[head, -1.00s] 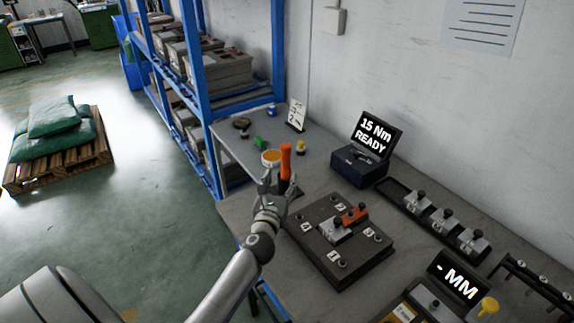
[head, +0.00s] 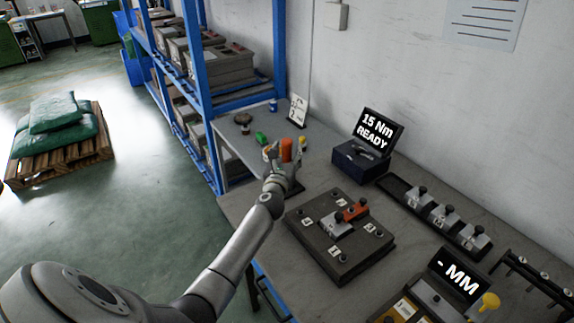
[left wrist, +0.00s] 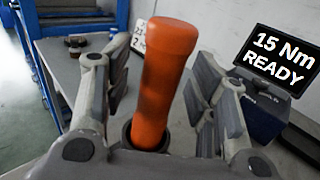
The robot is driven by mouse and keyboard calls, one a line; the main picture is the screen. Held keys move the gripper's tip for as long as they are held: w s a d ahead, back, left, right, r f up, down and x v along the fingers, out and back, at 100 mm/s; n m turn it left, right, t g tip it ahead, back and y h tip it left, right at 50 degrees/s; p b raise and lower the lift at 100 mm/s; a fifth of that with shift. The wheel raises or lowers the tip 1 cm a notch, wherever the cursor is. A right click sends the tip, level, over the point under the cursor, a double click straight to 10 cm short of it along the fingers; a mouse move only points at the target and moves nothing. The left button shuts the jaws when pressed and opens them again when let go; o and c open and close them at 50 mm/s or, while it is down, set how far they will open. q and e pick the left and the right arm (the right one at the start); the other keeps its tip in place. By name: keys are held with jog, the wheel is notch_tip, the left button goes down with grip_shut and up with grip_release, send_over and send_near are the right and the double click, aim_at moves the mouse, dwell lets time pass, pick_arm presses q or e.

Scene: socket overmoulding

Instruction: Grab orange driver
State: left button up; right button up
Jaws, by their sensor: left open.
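The orange driver (left wrist: 165,72) stands upright in a dark holder in the left wrist view, tilted slightly to the right. In the head view its orange handle (head: 287,149) shows just above my left gripper (head: 281,170). In the left wrist view my left gripper (left wrist: 160,95) is open, with one finger on each side of the handle and visible gaps between. The driver's lower part is hidden in the holder and behind the gripper. My right gripper is not in view.
A dark fixture plate (head: 318,257) with clamps lies to the right on the bench. Behind it stands a torque display box (head: 355,162) reading 15 Nm READY. Small coloured items, including a green one (head: 261,138), sit farther back. A blue shelf rack (head: 198,90) stands beyond.

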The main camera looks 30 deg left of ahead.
pick_arm(q)
grip_shut()
jog(key=shift+r, duration=0.1)
dwell(0.3)
jog(key=shift+w, duration=0.1)
